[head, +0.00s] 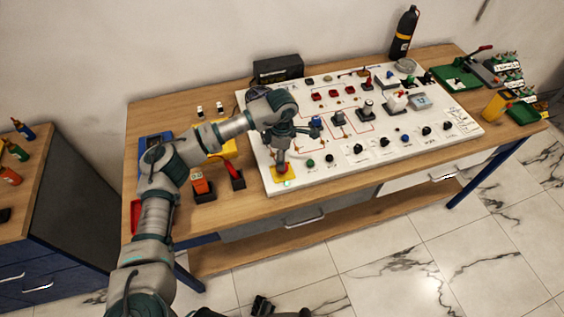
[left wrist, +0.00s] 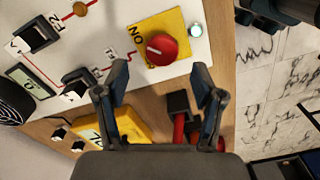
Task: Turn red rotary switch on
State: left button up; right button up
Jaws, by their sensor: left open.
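The red rotary switch (left wrist: 162,49) sits on a yellow square plate (left wrist: 184,24) marked ON, at the corner of the white panel. Its white pointer mark is visible in the left wrist view. In the head view the switch (head: 282,171) is partly hidden by my left gripper (head: 281,154), which is just above it. My left gripper is open and empty, its two fingers (left wrist: 160,84) spread and apart from the knob. A dark part of what looks like my right gripper (head: 263,305) shows at the bottom of the head view; its fingers cannot be made out.
A lit round indicator (left wrist: 196,29) is beside the yellow plate. The white panel (head: 440,140) carries several other switches and knobs. A yellow meter (left wrist: 125,125) and red-and-black tools (left wrist: 178,105) lie on the wooden table near the gripper. A black bottle (head: 404,32) stands at the back.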

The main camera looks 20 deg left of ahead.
pick_arm(q)
notch_tip(320, 180, up, 7)
jog(key=shift+r, duration=0.15)
dwell(0.5)
